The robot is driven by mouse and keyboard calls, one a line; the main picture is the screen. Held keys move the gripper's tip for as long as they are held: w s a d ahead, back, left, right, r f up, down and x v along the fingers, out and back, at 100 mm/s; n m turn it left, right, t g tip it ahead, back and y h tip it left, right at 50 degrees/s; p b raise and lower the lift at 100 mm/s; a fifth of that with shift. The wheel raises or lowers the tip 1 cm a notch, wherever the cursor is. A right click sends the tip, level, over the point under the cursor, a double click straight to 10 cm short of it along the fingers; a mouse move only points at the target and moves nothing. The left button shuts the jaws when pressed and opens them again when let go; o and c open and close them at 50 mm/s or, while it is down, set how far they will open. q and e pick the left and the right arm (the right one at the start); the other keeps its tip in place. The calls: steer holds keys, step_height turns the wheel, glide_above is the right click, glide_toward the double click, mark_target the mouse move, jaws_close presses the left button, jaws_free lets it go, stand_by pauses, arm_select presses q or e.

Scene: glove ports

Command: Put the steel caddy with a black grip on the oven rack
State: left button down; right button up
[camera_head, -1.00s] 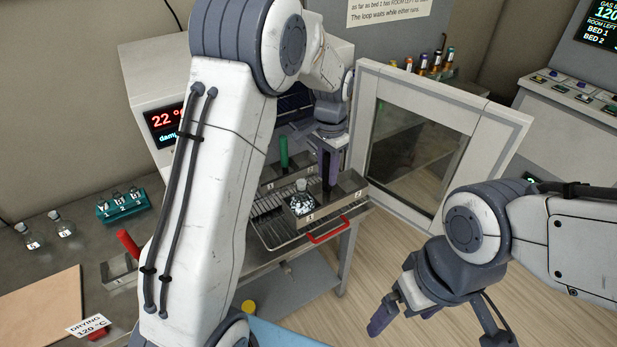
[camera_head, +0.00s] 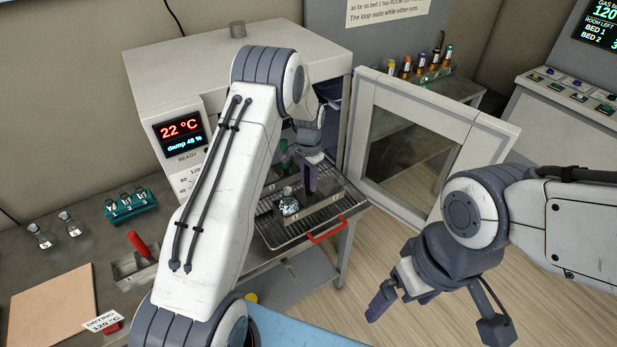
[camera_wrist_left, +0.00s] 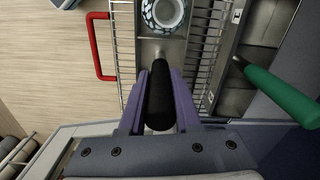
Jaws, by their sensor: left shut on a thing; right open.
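My left gripper (camera_head: 309,182) is shut on the black grip (camera_wrist_left: 160,98) of the steel caddy (camera_head: 322,213). The caddy is upright and carries a round flask (camera_head: 289,205), seen also in the left wrist view (camera_wrist_left: 164,12). The caddy is over the front part of the wire oven rack (camera_head: 278,240), which is pulled out and has a red handle (camera_head: 328,231). I cannot tell whether the caddy touches the rack. My right gripper (camera_head: 402,300) is open and empty over the floor at lower right.
A green-grip caddy (camera_wrist_left: 228,92) stands beside, deeper toward the oven (camera_head: 230,65). The oven door (camera_head: 475,135) is open on the right. A red-grip caddy (camera_head: 138,273), teal vial rack (camera_head: 131,205) and flasks stand on the left bench.

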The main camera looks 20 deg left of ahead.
arm_select(q)
steer(key=shift+f, duration=0.15)
steer(key=c, duration=0.6)
jaws_free()
